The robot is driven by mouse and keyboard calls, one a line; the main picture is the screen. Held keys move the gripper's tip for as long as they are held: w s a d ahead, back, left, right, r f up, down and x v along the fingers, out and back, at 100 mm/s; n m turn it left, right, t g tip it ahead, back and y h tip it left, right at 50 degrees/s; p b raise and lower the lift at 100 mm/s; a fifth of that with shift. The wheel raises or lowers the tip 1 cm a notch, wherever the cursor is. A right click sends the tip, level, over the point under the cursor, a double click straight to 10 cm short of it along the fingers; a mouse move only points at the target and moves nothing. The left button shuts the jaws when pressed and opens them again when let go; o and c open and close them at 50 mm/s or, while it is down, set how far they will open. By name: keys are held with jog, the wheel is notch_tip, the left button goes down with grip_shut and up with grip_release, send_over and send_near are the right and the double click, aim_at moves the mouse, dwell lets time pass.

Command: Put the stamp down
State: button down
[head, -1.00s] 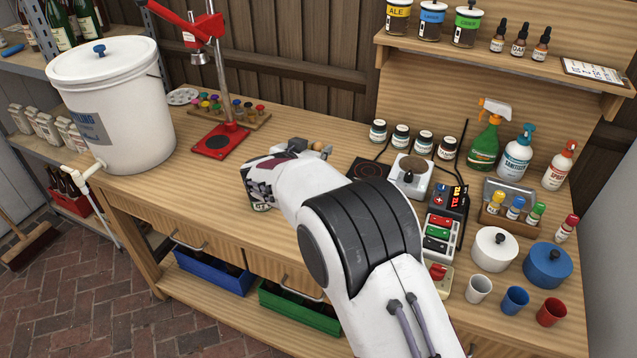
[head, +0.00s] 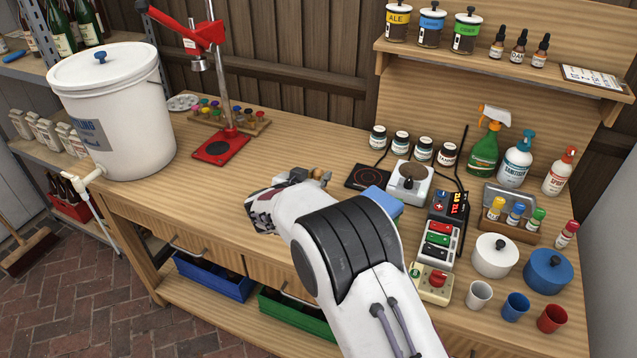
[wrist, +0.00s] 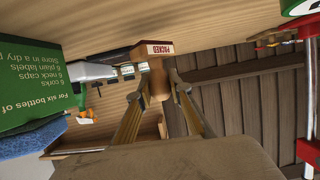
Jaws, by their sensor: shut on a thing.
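My gripper (wrist: 161,95) is shut on the stamp (wrist: 157,52). In the wrist view its wooden handle sits between the two fingers, and its base with a red "PACKED" label is beyond the fingertips. In the head view my gripper (head: 306,177) is over the middle of the wooden workbench (head: 225,178), mostly hidden by my arm. Only the round wooden end of the stamp (head: 318,173) shows there. I cannot tell whether the stamp touches the bench top.
A red bottle capper (head: 222,147) stands left. The bench between capper and gripper is clear.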

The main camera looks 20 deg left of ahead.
jog(key=shift+f, duration=1.2)
jog(key=shift+f, duration=0.15)
jog(key=c, duration=1.8)
grip_release()
jog(key=shift+c, duration=0.2)
jog(key=shift+s+r, duration=0.1)
jog(key=shift+r, duration=0.1)
jog(key=shift+s, duration=0.2)
jog(key=v, duration=1.1)
jog(key=shift+s, duration=0.15)
jog(key=shift+r, duration=0.2)
